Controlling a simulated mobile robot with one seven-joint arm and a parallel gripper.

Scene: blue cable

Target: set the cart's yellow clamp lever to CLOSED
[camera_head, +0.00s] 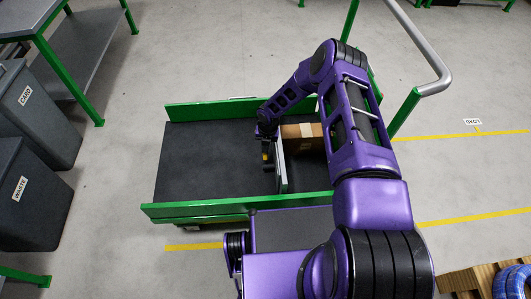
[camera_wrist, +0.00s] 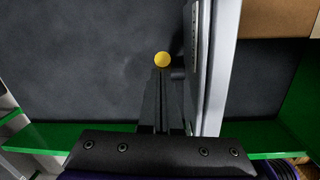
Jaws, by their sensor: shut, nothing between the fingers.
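The cart (camera_head: 205,160) has a dark deck and green side rails. A pale upright panel (camera_head: 282,168) stands across its deck; in the wrist view the panel (camera_wrist: 222,70) runs along the right of my fingers. The clamp lever's round yellow knob (camera_wrist: 162,59) shows just beyond my fingertips, left of the panel, with a dark stub between them. My gripper (camera_wrist: 161,75) is shut and empty. In the head view my gripper (camera_head: 267,163) is low over the deck beside the panel. I cannot tell whether the fingers touch the knob. The lever's markings are not readable.
A brown cardboard box (camera_head: 302,138) sits on the deck right of the panel. A metal push handle (camera_head: 436,75) rises at the cart's right. Grey bins (camera_head: 28,190) and a green-framed table (camera_head: 85,65) stand at the left. The deck's left half is clear.

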